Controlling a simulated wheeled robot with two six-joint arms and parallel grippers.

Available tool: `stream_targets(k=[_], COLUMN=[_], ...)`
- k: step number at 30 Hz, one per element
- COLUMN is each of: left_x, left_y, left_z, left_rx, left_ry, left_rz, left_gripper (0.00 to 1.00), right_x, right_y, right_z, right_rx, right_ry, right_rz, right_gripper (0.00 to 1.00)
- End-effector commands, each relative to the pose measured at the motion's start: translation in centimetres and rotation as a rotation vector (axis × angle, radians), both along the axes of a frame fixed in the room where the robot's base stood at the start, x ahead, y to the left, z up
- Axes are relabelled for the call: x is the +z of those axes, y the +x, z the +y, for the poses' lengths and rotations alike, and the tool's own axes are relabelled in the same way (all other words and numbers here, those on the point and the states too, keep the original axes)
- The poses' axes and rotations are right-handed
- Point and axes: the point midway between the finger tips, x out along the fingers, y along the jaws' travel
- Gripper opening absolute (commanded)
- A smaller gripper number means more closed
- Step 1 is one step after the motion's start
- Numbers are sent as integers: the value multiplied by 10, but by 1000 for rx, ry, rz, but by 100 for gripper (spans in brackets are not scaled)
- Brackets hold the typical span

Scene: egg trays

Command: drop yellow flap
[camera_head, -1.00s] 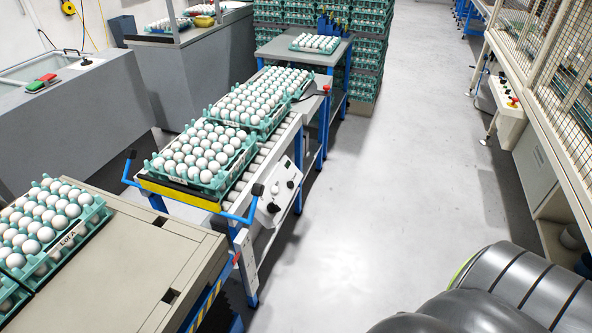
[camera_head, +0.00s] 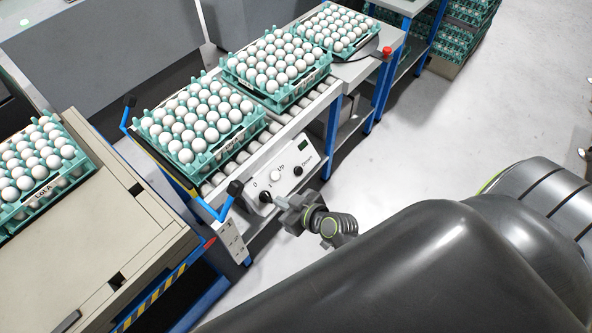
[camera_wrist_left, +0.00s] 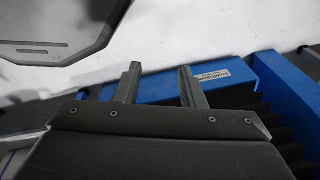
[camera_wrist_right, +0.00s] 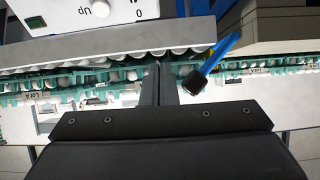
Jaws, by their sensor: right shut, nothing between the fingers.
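The yellow flap (camera_head: 168,172) shows only as a narrow strip at the near end of the roller conveyor, below the front egg tray, in the head view. A blue lever with a black knob (camera_head: 235,188) stands at its right end, and another (camera_head: 130,101) at its left end. My right gripper (camera_head: 281,203) is shut and empty, in front of the control panel and to the right of the near knob. In the right wrist view its fingers (camera_wrist_right: 160,84) are close beside the black knob (camera_wrist_right: 194,83). My left gripper (camera_wrist_left: 160,85) is open and empty in the left wrist view.
The control panel (camera_head: 283,177) with its dials is close behind the right gripper. Several teal trays of white eggs (camera_head: 205,125) line the conveyor. A beige cart (camera_head: 95,230) with an egg tray stands at the left.

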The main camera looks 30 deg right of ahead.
Motion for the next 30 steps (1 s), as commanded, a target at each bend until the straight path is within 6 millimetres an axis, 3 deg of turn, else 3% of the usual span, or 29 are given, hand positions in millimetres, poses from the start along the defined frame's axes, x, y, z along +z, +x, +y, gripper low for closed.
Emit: stream_targets(k=[8, 21, 30], left_x=[5, 7, 6], left_y=[-1, -1, -1], left_z=[8, 10, 5], left_rx=[-3, -4, -1], left_ry=[10, 12, 6], left_rz=[1, 2, 2], left_gripper=[36, 36, 36], right_x=[10, 8, 8], right_y=[20, 85, 96], right_z=[8, 32, 36], right_rx=[8, 6, 5], right_ry=[2, 1, 1], right_rz=[-20, -19, -17], right_gripper=[0, 0, 0])
